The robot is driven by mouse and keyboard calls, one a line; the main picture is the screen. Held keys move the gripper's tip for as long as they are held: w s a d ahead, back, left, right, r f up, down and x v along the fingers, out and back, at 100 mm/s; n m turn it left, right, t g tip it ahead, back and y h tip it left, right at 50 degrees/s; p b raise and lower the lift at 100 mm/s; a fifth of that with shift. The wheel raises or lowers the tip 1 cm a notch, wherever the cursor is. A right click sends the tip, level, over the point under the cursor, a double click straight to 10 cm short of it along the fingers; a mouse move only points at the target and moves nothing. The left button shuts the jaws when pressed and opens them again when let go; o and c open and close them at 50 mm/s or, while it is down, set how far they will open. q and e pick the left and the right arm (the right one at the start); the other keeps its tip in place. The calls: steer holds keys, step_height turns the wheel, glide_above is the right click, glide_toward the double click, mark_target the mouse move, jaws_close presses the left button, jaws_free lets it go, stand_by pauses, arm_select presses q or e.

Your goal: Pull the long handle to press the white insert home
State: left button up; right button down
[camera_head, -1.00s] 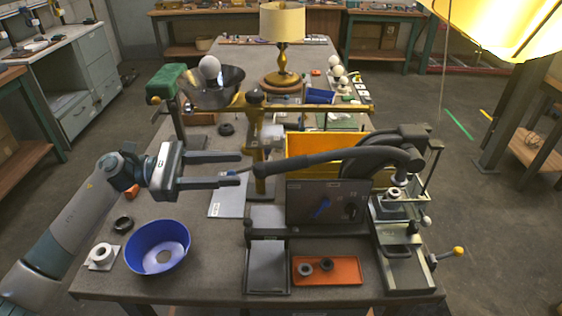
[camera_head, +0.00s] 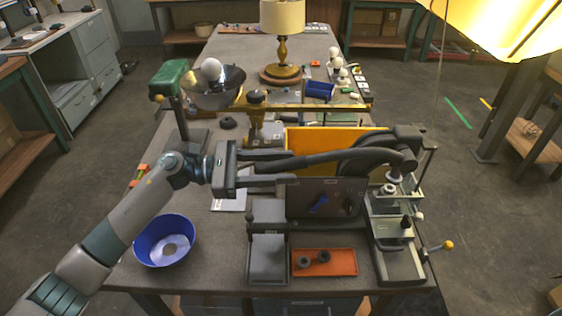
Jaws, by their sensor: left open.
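The long dark handle (camera_head: 325,157) runs left from the press (camera_head: 398,225) at the table's right side. Its free end lies level, in front of the grey panel and yellow bin. The white insert (camera_head: 390,188) sits small under the press head; how deep it is seated cannot be told. My left gripper (camera_head: 288,168) comes in from the left, open, with its two fingers pointing right. The fingers lie on either side of the handle's free end in the picture; contact cannot be told. My right gripper is not in view.
A blue bowl (camera_head: 165,241) stands at the front left below my arm. An orange tray (camera_head: 324,263) with dark rings lies at the front. A yellow bin (camera_head: 335,141) and a grey panel (camera_head: 327,200) stand close beside the handle. A brass lamp (camera_head: 282,55) stands farther back.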

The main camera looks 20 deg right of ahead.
arm_select(q)
steer(key=shift+d, duration=0.1)
jaws_close()
